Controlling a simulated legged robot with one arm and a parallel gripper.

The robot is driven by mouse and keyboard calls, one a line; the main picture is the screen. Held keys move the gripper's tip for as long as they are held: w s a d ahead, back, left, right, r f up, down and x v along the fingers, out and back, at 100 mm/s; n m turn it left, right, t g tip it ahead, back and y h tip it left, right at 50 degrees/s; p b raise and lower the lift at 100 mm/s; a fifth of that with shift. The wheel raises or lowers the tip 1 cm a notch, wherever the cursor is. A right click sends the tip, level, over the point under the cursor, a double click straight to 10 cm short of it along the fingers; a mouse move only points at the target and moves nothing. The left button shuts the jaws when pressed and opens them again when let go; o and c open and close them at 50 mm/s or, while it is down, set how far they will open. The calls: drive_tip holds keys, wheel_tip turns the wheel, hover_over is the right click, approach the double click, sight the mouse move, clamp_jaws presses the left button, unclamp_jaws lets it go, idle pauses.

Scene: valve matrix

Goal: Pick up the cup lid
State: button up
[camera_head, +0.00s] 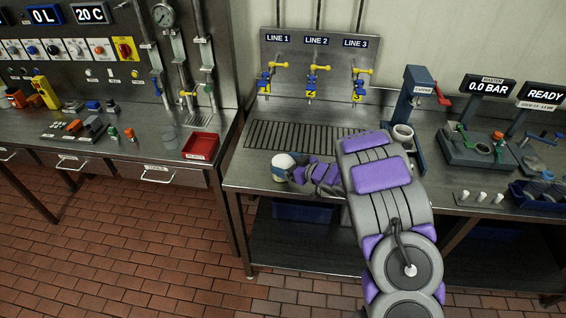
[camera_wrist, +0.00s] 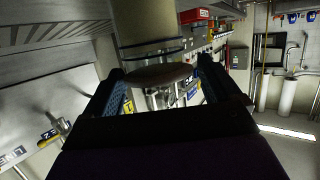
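A pale, white-topped cylindrical container (camera_head: 284,163) stands at the front left of the middle bench, beside the tip of my arm. In the wrist view a beige cylinder (camera_wrist: 145,25) with dark rings appears, and a brownish round disc (camera_wrist: 160,75) shows in front of it; this looks like the lid. My gripper (camera_wrist: 158,80) is open, its two blue-padded fingers on either side of the disc. I cannot tell whether either pad touches it. In the head view my gripper (camera_head: 305,172) is low over the bench and partly hidden by my arm.
A slotted drain grate (camera_head: 300,135) lies behind the container, below a panel with three line valves (camera_head: 313,80). A capper press (camera_head: 415,95) stands to the right. A red tray (camera_head: 201,146) sits on the left bench. The bench's front edge is close to my arm.

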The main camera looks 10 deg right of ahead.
drive_tip(key=shift+c, duration=0.8)
drive_tip(key=d, duration=0.2)
drive_tip(key=shift+d, duration=0.3)
drive_tip(key=c, duration=0.6)
drive_tip(key=shift+a+r, duration=0.1)
drive_tip(key=shift+a, duration=0.55)
drive_tip(key=shift+a+r, duration=0.35)
drive_tip(key=shift+r, duration=0.2)
drive_tip(key=shift+d+r+p, duration=0.25)
drive_tip(key=shift+r+p, duration=0.4)
drive_tip(key=shift+r, duration=0.5)
drive_tip(key=s+a+r+p, duration=0.1)
drive_tip(key=s+a, duration=0.2)
drive_tip(key=s, duration=0.4)
drive_tip(key=s+a+r+p, duration=0.1)
drive_tip(key=s+a+p, duration=0.1)
drive_tip(key=s, duration=0.6)
drive_tip(key=r+p, duration=0.1)
drive_tip(key=p, duration=0.3)
hover_over(290, 164)
drive_tip(key=w+a, duration=0.1)
drive_tip(key=shift+w+r, duration=0.1)
drive_tip(key=shift+w, duration=0.1)
drive_tip(key=shift+a, duration=0.1)
